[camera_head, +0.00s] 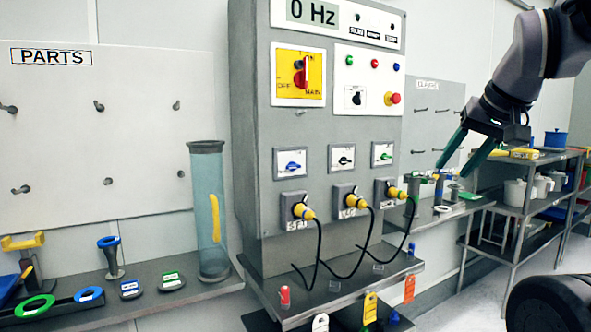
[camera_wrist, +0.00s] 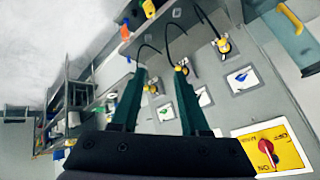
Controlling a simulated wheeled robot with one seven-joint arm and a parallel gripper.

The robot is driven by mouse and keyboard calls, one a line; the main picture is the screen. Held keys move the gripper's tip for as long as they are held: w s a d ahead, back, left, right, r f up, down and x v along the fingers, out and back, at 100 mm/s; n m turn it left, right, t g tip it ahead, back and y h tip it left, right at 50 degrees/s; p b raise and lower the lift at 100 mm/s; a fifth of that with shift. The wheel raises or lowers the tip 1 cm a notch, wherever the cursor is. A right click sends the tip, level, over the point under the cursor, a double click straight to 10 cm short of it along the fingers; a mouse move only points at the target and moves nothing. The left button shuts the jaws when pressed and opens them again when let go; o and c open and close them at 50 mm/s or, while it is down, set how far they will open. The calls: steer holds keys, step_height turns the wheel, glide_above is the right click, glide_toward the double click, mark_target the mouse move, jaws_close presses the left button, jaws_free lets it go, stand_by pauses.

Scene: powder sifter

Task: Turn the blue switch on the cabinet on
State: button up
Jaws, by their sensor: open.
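The grey cabinet (camera_head: 250,120) stands in the middle of the head view. Its blue switch (camera_head: 291,165) is the leftmost of three small switches in a row, on a white plate, with its handle lying roughly horizontal. The blue switch also shows in the wrist view (camera_wrist: 241,77), right of the fingers, unobstructed. My gripper (camera_head: 452,168) is open and empty, with green fingers, in the air right of the cabinet and apart from it. In the wrist view the two fingers (camera_wrist: 160,75) stand apart with nothing between them.
A black switch (camera_head: 342,159) and a green switch (camera_head: 382,156) sit right of the blue one. Yellow plugs with black cables (camera_head: 304,211) stick out below. A red main switch (camera_head: 300,72) is above. A shelf (camera_head: 500,190) stands right.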

steer(key=w+a+f+n+t, duration=0.1)
steer(key=w+a+n+t, duration=0.15)
steer(key=w+n, duration=0.65)
steer(key=n+t+y, duration=0.5)
steer(key=n+y, duration=0.3)
steer(key=n, duration=1.1)
glide_toward(296, 167)
steer(key=x, duration=0.8)
steer(key=shift+w+a, duration=0.15)
steer(key=shift+w, duration=0.05)
jaws_close()
